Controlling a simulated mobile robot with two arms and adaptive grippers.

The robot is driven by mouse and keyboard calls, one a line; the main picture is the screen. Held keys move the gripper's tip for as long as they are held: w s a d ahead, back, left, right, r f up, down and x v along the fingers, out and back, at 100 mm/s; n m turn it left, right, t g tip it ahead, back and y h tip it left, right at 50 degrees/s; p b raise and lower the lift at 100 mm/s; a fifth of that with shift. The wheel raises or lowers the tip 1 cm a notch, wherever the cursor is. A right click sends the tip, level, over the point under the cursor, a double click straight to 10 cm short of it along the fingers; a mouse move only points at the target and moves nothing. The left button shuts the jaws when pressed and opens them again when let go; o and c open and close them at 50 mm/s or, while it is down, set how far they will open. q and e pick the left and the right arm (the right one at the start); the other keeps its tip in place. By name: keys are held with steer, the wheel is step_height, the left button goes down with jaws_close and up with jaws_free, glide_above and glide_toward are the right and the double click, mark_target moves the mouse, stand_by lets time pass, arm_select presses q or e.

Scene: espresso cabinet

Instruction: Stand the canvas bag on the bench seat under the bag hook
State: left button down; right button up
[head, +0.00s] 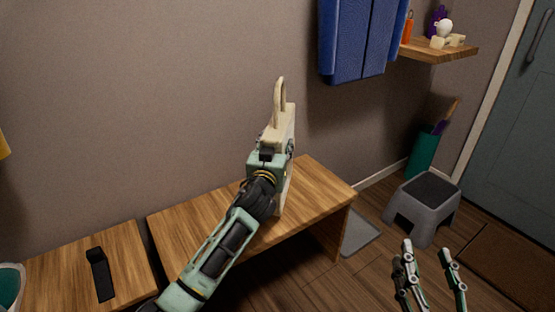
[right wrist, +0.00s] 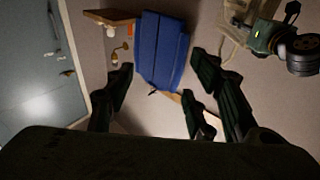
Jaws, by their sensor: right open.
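The cream canvas bag (head: 287,125) is upright over the wooden bench seat (head: 318,195), its handle loop pointing up. My left gripper (head: 268,160) is against the bag's near side. Its fingers are hidden by its own wrist, so its grip is unclear. Whether the bag's base touches the seat is also unclear, as my arm covers part of it. Part of the bag (right wrist: 232,28) shows in the right wrist view beside my left gripper. My right gripper (head: 430,272) is open and empty, low at the right. I cannot make out the bag hook.
Blue cloth (head: 360,40) hangs on the wall right of the bag. A small shelf (head: 440,50) holds small items. A grey step stool (head: 424,205), a green bin (head: 422,153) and a door (head: 515,130) are at the right. A black object (head: 100,275) lies on the left wooden surface.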

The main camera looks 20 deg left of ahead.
arm_select(q)
step_height(320, 180, down, 4)
steer(key=shift+d+r+b, duration=0.1)
steer(key=shift+r+b, duration=0.1)
steer(key=shift+b, duration=0.65)
arm_select(e)
steer(key=s+r+t+y, duration=0.1)
steer(key=s+r+t, duration=0.2)
steer(key=r+t, duration=0.2)
step_height(320, 180, up, 3)
steer(key=shift+a+r+y, duration=0.15)
steer(key=shift+r+y, duration=0.05)
steer(key=shift+y, duration=0.1)
arm_select(q)
steer(key=shift+f, duration=0.1)
arm_select(e)
steer(key=shift+s+r, duration=0.15)
steer(key=shift+r, duration=0.05)
arm_select(q)
steer(key=c, duration=0.9)
jaws_free()
steer(key=shift+c, duration=0.2)
steer(key=shift+f, duration=0.1)
